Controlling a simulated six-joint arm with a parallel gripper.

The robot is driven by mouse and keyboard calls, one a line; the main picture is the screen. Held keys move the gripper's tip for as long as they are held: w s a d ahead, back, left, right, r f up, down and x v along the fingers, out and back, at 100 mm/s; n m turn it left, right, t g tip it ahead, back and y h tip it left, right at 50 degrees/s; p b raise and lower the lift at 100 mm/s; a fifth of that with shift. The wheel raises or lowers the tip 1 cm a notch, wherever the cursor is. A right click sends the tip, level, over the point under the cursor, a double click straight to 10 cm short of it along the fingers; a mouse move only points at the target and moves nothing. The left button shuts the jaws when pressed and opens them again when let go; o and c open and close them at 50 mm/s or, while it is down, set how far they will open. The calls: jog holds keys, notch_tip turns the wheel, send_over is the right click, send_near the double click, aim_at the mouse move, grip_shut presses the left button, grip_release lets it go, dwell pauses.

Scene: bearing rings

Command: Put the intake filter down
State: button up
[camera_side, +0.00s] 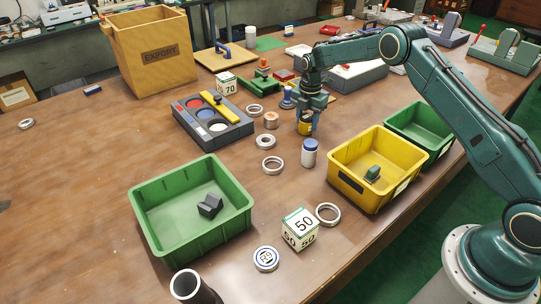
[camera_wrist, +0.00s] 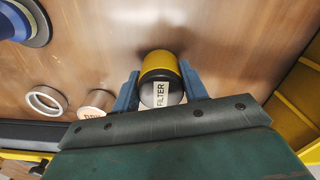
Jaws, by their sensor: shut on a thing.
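The intake filter (camera_wrist: 160,68) is a short cylinder with a yellow band, a dark end and a white label reading FILTER. My gripper (camera_wrist: 160,90) is shut on it, with one blue finger on each side. In the side view my gripper (camera_side: 305,118) points down near the middle of the table, and the filter (camera_side: 305,128) shows yellow between the fingertips. The filter is at or close above the wooden tabletop; I cannot tell whether it touches. The fingers hide part of it.
A yellow bin (camera_side: 347,185) stands to the right, with a green bin (camera_side: 408,116) behind it. A white jar with a blue lid (camera_side: 309,153), a copper-coloured cylinder (camera_side: 271,120) and several rings (camera_side: 272,166) lie nearby. A grey tray (camera_side: 240,130) is to the left.

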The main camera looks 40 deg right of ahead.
aim_at(308, 116)
jog(key=o, duration=1)
jog(key=shift+r, duration=0.15)
notch_tip(308, 116, up, 11)
jog(key=shift+f, duration=0.15)
jog(key=shift+r, duration=0.6)
